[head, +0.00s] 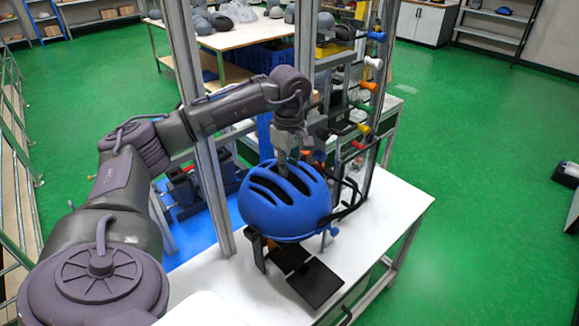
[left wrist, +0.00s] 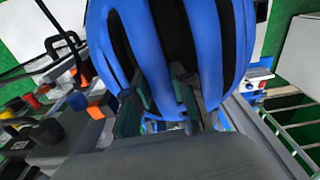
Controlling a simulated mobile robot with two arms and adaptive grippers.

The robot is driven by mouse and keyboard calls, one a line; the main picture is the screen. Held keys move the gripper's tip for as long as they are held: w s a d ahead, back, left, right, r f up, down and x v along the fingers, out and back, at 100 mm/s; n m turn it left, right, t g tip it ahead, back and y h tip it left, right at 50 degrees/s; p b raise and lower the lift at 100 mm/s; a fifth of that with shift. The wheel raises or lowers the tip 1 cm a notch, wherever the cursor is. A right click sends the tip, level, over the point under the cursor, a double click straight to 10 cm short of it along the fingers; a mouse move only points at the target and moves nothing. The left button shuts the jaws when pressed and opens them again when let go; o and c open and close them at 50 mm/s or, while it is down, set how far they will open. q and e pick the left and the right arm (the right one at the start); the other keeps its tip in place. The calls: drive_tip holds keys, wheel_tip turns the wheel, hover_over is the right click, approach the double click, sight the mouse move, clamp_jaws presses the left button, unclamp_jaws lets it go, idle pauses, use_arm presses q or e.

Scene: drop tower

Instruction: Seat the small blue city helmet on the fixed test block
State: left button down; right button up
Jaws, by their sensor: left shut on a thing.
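The blue helmet (head: 285,212) with long dark vents is in the head view above the white table. It also fills the top of the left wrist view (left wrist: 215,35). My left gripper (head: 289,158) reaches down onto the helmet's top and is shut on it at the vents. Its fingers (left wrist: 160,105) show against the blue shell in the left wrist view. Dark straps hang at the helmet's right side. A dark support with an orange bit shows under the helmet's left edge. The test block itself cannot be made out; the helmet hides what is beneath. My right gripper is not in view.
Two black plates (head: 315,283) lie on the white table (head: 385,230) in front of the helmet. Metal posts (head: 213,190) rise close to its left. Coloured knobs (head: 366,108) stick out behind it. The table's right part is clear.

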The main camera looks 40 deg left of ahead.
use_arm(q)
drive_tip(key=shift+s+d+f, duration=0.1)
drive_tip(key=shift+s+f, duration=0.15)
drive_tip(key=shift+f, duration=0.1)
drive_tip(key=c, duration=1.3)
unclamp_jaws()
drive_tip(key=o, duration=0.4)
drive_tip(key=shift+s+r, duration=0.1)
drive_tip(key=shift+s, duration=0.05)
drive_tip(key=shift+r, duration=0.1)
drive_tip(key=c, duration=0.4)
drive_tip(key=shift+o, duration=0.2)
drive_tip(key=shift+w+r, duration=0.2)
drive_tip(key=shift+r, duration=0.1)
drive_tip(key=shift+r+p, duration=0.9)
drive_tip(key=shift+r, duration=0.1)
